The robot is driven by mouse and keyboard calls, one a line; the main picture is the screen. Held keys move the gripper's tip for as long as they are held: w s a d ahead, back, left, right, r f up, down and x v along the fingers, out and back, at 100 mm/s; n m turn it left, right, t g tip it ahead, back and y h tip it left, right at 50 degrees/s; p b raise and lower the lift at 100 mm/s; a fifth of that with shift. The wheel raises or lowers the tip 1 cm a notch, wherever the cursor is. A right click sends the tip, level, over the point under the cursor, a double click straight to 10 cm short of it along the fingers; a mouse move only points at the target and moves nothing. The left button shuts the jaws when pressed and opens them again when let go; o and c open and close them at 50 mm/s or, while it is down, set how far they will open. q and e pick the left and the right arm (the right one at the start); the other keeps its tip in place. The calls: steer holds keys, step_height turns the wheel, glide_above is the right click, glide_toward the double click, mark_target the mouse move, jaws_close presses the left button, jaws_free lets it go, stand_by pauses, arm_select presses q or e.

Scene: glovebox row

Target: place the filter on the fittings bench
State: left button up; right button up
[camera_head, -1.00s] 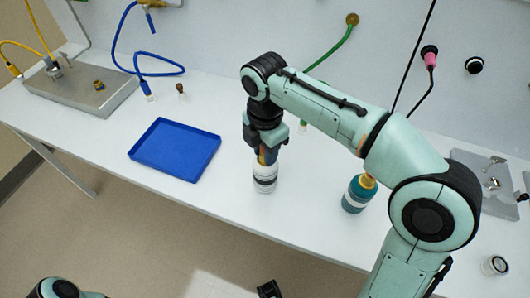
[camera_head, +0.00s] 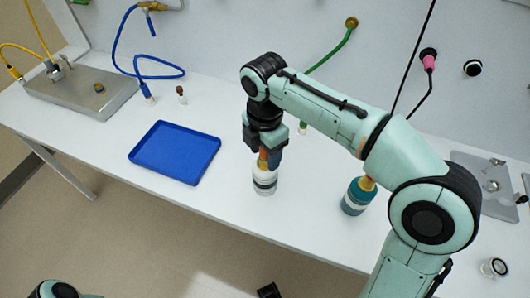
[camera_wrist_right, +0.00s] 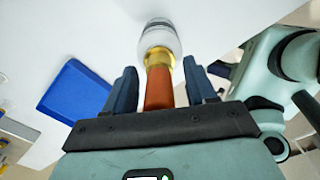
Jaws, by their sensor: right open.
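The filter (camera_head: 264,182) looks like a white and clear cylinder with a dark band, a brass collar and an orange stem. It stands upright on the white bench (camera_head: 215,120), near the front edge, right of the blue tray. My right gripper (camera_head: 265,156) is above it, pointing down, with its fingers open on either side of the orange stem. In the right wrist view the stem of the filter (camera_wrist_right: 158,86) lies between the two spread fingers (camera_wrist_right: 162,90), with gaps on both sides. A dark piece at the bottom edge may be my left gripper; its jaws cannot be made out.
A blue tray (camera_head: 175,152) lies left of the filter. A teal bottle (camera_head: 355,198) stands to the right, close to my right arm. A small jar (camera_head: 494,267) is at the far right. Steel plates (camera_head: 85,98) with fittings sit at both ends. Hoses hang behind.

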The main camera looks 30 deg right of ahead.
step_height(320, 180, up, 11)
steer(key=p, duration=0.3)
stand_by(0.5)
